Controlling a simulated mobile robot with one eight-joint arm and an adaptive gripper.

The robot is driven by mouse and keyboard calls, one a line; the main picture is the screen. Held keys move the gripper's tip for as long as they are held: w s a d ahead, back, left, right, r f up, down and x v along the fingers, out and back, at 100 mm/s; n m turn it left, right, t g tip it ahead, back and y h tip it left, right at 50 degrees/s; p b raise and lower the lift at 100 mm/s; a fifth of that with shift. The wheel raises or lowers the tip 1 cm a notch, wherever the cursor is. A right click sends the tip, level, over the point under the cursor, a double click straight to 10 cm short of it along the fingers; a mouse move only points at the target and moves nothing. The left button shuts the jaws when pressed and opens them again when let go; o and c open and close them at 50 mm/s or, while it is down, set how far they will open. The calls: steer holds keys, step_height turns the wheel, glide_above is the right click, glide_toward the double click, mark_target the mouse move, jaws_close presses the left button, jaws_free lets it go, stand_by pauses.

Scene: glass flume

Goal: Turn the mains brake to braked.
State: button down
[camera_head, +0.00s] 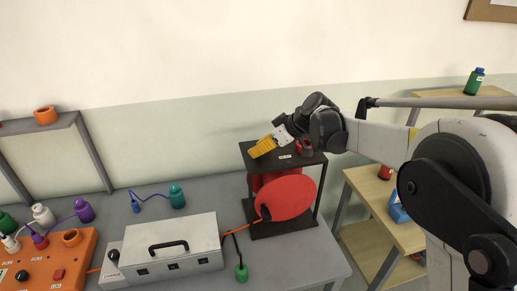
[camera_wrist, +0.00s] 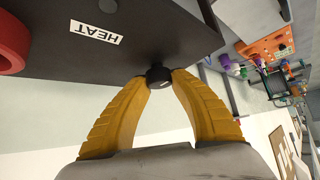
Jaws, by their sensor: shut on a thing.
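My gripper (camera_head: 253,155) is at the left end of the top plate of a dark stand (camera_head: 312,160), which holds a red reel (camera_head: 290,197). In the wrist view my gripper's yellow fingers (camera_wrist: 158,76) are shut on a small black knob (camera_wrist: 157,78) at the edge of the dark plate. A white label (camera_wrist: 95,32) on the plate reads HEAT. I see no brake marking, and I cannot tell which setting the knob is at. The fingers hide the knob in the head view.
A red ring-shaped part (camera_wrist: 10,45) is on the plate near the label. A grey case with a handle (camera_head: 170,250) and an orange panel (camera_head: 50,262) stand left on the bench. A wooden shelf unit (camera_head: 375,205) is at right. An orange cable runs to the reel.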

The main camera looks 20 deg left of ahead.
steer(key=shift+m, duration=0.3)
steer(key=m+t+h, duration=0.1)
steer(key=m+t, duration=0.2)
steer(key=shift+s+m, duration=0.1)
steer(key=shift+m, duration=0.3)
steer(key=m+t+h+p, duration=0.1)
steer(key=m+t+h, duration=0.1)
steer(key=m, duration=0.2)
steer(key=shift+h, duration=0.4)
steer(key=m+t+h, duration=0.1)
steer(key=m+h, duration=0.1)
steer(key=m, duration=0.1)
steer(key=m+h, duration=0.2)
steer(key=shift+m+t+p, duration=0.3)
steer(key=shift+m+t, duration=0.1)
steer(key=shift+d+m+h, duration=0.1)
steer(key=shift+m+h, duration=1.4)
steer(key=shift+m, duration=0.4)
steer(key=shift+f, duration=0.1)
steer(key=c, duration=1.1)
jaws_free()
